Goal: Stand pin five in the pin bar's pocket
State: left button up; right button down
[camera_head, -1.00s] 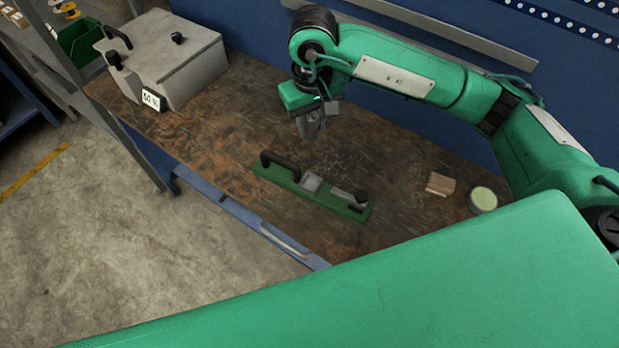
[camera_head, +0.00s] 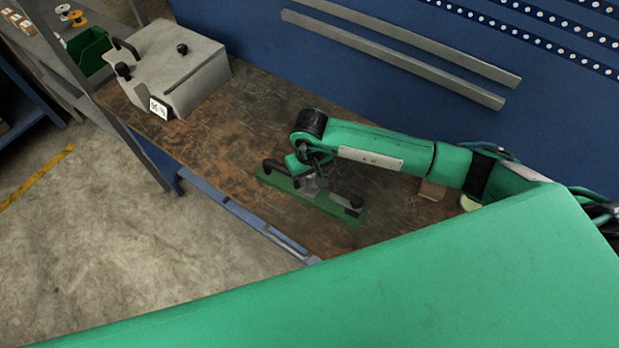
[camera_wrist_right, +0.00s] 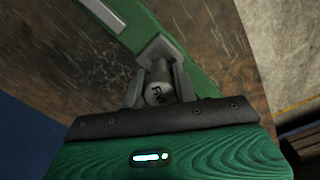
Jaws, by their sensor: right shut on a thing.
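The pin bar is a long green bar (camera_head: 330,206) on the brown worktop, with a black handle (camera_head: 275,165) at its left end and a grey block with a black knob (camera_head: 350,203) near its right end. My right gripper (camera_head: 311,187) is low over the bar's middle. In the right wrist view its fingers (camera_wrist_right: 158,85) are shut on the grey round pin five (camera_wrist_right: 158,94), whose end face bears dark lettering. The pin's far end meets a grey block (camera_wrist_right: 157,48) on the bar; how deep it sits is hidden. My left gripper is out of view.
A grey case (camera_head: 180,75) with black knobs and a white label stands at the back left of the worktop. A small brown block (camera_head: 432,190) and a pale round thing (camera_head: 469,203) lie to the right, partly behind my arm. The worktop left of the bar is clear.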

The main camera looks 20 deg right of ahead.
notch_tip(320, 180, down, 3)
jog(key=shift+r+p, duration=0.15)
jog(key=shift+p, duration=0.2)
